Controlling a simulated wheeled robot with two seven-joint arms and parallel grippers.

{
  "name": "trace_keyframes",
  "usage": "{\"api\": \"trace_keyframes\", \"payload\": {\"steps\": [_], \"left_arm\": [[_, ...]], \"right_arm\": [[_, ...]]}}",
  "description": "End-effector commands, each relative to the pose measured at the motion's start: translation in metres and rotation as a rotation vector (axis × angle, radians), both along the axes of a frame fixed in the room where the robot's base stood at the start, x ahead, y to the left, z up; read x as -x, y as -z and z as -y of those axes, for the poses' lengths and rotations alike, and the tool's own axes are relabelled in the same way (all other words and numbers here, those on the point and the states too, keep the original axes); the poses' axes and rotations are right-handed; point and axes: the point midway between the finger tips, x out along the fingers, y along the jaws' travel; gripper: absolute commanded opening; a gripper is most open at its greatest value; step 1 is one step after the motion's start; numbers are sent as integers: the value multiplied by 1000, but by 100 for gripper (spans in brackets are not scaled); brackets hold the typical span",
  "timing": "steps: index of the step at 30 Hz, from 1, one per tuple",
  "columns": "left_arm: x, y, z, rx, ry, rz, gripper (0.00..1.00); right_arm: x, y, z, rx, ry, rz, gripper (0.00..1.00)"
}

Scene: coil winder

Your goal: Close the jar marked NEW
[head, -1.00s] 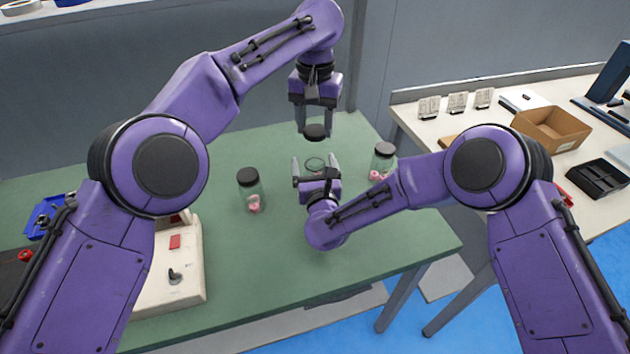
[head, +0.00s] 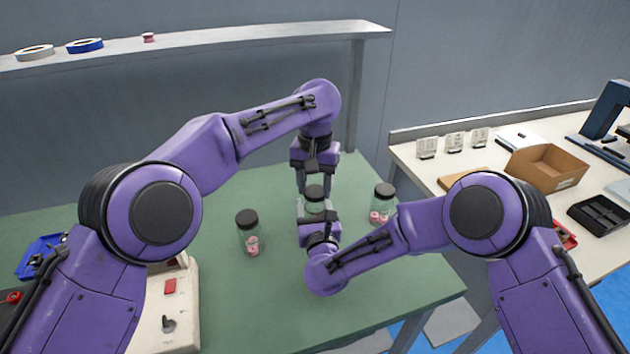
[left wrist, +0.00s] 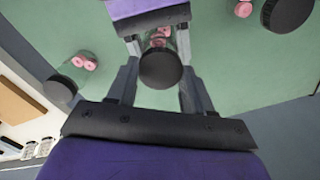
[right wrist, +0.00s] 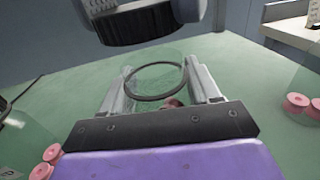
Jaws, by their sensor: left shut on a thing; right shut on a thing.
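My left gripper (head: 314,187) points down and is shut on a black lid (head: 314,192). The lid also shows between its fingers in the left wrist view (left wrist: 160,70). My right gripper (head: 315,212) is shut on an open clear jar (right wrist: 155,100), upright with pink pieces inside. In the right wrist view the ribbed lid (right wrist: 140,24) hangs above the jar's dark rim, with a gap between them. I cannot read a mark on this jar. Two black-lidded jars with pink pieces stand to the left (head: 248,232) and to the right (head: 382,204).
The green table (head: 260,310) has free room in front. A white machine (head: 168,315) and a blue tray (head: 40,255) are at left. A shelf (head: 230,37) runs behind. A side table with a cardboard box (head: 545,168) and a black tray (head: 600,213) is at right.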

Motion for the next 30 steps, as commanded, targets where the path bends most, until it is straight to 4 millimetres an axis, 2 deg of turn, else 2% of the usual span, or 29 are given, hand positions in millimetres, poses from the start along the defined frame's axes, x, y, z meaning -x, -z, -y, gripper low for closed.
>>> {"api": "trace_keyframes", "payload": {"steps": [12,22,30], "left_arm": [[0,0,0,0,0,0,23],[0,16,0,-2,0,1,23],[0,17,0,0,1,2,23]], "right_arm": [[0,0,0,0,0,1,7],[0,0,0,0,0,1,7],[0,0,0,0,0,1,7]]}}
